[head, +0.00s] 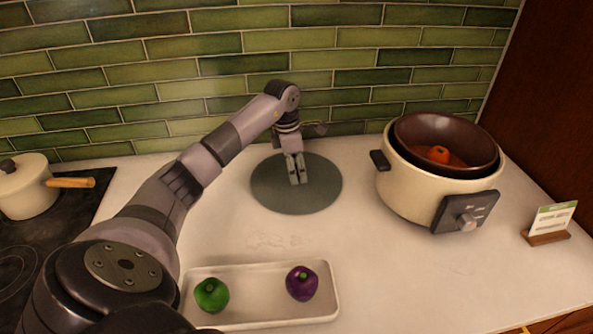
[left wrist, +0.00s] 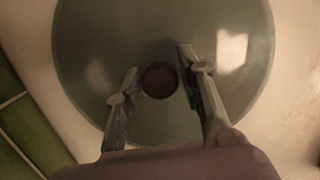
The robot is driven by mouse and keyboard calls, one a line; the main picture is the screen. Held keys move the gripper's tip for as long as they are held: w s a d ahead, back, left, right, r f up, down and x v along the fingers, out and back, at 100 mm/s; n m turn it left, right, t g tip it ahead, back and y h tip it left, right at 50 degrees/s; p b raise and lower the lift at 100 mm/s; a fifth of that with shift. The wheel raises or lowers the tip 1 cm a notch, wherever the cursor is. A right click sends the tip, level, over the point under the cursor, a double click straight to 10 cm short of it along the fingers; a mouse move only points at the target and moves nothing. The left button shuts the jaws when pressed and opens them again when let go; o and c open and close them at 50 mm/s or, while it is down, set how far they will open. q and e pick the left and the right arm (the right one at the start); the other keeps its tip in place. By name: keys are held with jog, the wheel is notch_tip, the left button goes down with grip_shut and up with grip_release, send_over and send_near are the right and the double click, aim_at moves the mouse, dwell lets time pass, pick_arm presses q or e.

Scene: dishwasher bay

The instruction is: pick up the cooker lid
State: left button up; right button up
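The cooker lid (head: 268,188) is a flat, round grey-green disc lying on the white counter near the tiled wall. In the left wrist view the lid (left wrist: 95,40) fills most of the picture, with a small dark round knob (left wrist: 159,82) at its middle. My left gripper (head: 298,181) points down over the lid's middle and hides the knob in the head view. In the left wrist view its fingers (left wrist: 158,72) are apart, one on each side of the knob, with gaps showing. I cannot tell how far above the lid the fingertips are. My right gripper is not in view.
A cream cooker (head: 408,195) with a dark inner pot holding something orange-red stands right of the lid. A white tray (head: 255,280) with a green (head: 211,295) and a purple vegetable (head: 302,283) lies in front. A cream saucepan (head: 28,190) is left; a small card stand (head: 550,225) is right.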

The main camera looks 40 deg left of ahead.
pick_arm(q)
grip_shut()
jog(key=shift+r, duration=0.1)
dwell(0.5)
